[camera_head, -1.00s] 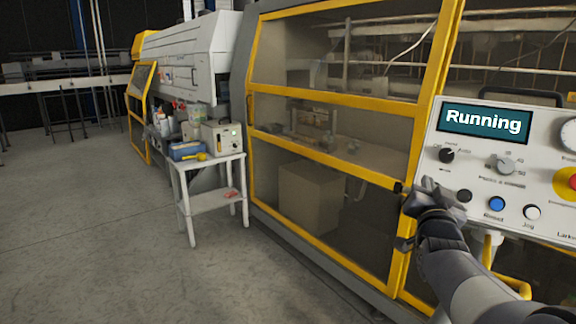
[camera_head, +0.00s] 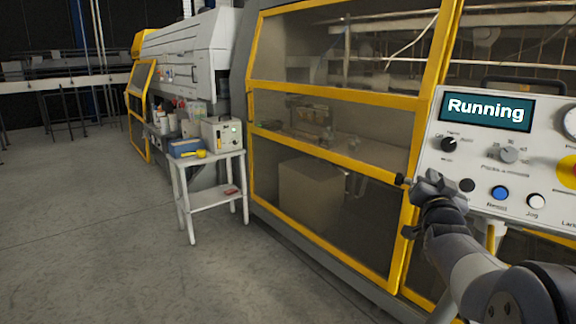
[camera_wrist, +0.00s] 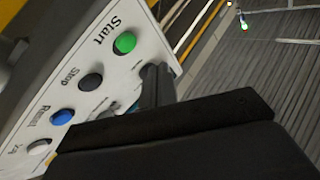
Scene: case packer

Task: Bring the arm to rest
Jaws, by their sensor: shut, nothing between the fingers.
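My gripper (camera_head: 430,184) is shut and empty, in front of the lower left corner of the white control panel (camera_head: 470,168) in the head view. In the wrist view, my closed dark fingers (camera_wrist: 156,84) stand beside the green Start button (camera_wrist: 124,43). I cannot tell any touch there. The panel's display (camera_head: 488,111) reads "Running". The black Stop button (camera_head: 467,185), blue Reset button (camera_head: 499,193) and white Jog button (camera_head: 536,201) show. The Start button is hidden behind my gripper in the head view.
The yellow-framed machine guard (camera_head: 340,160) stands just left of my gripper. A red emergency button (camera_head: 572,172) is at the panel's right edge. A white side table (camera_head: 210,198) with several items stands farther left. The floor on the left is open.

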